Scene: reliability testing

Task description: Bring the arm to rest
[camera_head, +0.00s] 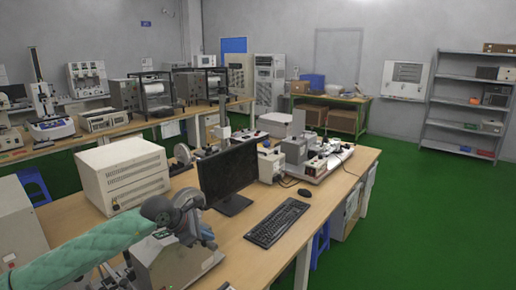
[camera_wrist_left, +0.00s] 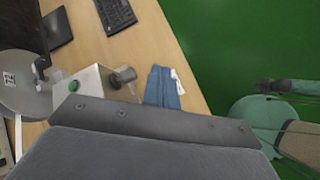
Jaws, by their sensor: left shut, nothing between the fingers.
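My left arm (camera_head: 80,255), in a green padded sleeve, reaches in from the lower left in the head view. Its left gripper (camera_head: 192,230) is at the arm's end, over the near part of the wooden table, close to a grey machine (camera_head: 180,268). The gripper is shut and holds nothing. In the left wrist view a dark bar and a grey surface fill the bottom, and the fingertips cannot be made out. The machine's box with a green button (camera_wrist_left: 85,92) and a round disc (camera_wrist_left: 22,82) show just beyond them. My right gripper does not show in the head view.
The table (camera_head: 240,262) also carries a cream box (camera_head: 122,175), a monitor (camera_head: 230,178), a keyboard (camera_head: 278,222) and instruments. A blue item (camera_wrist_left: 165,88) lies near the table edge. Green floor (camera_head: 430,215) is clear at right, before a shelf (camera_head: 468,105).

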